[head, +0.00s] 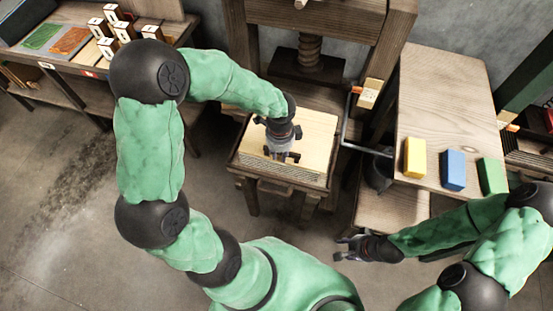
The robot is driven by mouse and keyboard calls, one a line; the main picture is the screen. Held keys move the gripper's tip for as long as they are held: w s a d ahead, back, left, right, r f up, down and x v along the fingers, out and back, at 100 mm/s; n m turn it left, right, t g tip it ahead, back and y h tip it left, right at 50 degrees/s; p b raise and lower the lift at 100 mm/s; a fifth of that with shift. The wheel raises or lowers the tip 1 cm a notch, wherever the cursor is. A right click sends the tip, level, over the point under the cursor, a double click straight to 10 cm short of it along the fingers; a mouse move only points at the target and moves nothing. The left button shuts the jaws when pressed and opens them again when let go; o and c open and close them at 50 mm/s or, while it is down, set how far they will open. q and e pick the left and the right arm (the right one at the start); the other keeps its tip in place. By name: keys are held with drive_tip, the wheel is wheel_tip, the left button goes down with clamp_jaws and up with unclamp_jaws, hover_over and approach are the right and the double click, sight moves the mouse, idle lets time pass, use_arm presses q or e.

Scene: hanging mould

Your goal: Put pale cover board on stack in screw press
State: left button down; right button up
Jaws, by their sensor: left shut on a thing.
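I cannot tell whether the board is lifted off the layers below. The screw press (310,50) stands behind, with a dark wooden frame, a vertical screw and a dark platen. My right gripper (343,249) is empty and open, low over the floor right of the stand.
A wooden table (440,90) at right holds a yellow block (414,157), a blue block (453,170) and a green block (492,176). A metal bar handle (349,120) juts out beside the press. Floor at lower left is clear.

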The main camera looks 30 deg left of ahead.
use_arm(q)
drive_tip(key=shift+w+a+f, duration=0.15)
drive_tip(key=shift+a+f, duration=0.4)
drive_tip(key=shift+f, duration=0.1)
drive_tip(key=shift+w+a+f+b, duration=0.15)
drive_tip(key=shift+f+b, duration=0.4)
drive_tip(key=shift+f, duration=0.35)
drive_tip(key=shift+s+a+f+b, duration=0.1)
drive_tip(key=shift+f+b, duration=0.4)
drive_tip(key=shift+f, duration=0.35)
drive_tip(key=shift+f, duration=0.15)
drive_tip(key=c, duration=1.1)
unclamp_jaws()
wheel_tip(320, 180, up, 12)
drive_tip(key=p, duration=0.4)
drive_tip(key=shift+p, duration=0.3)
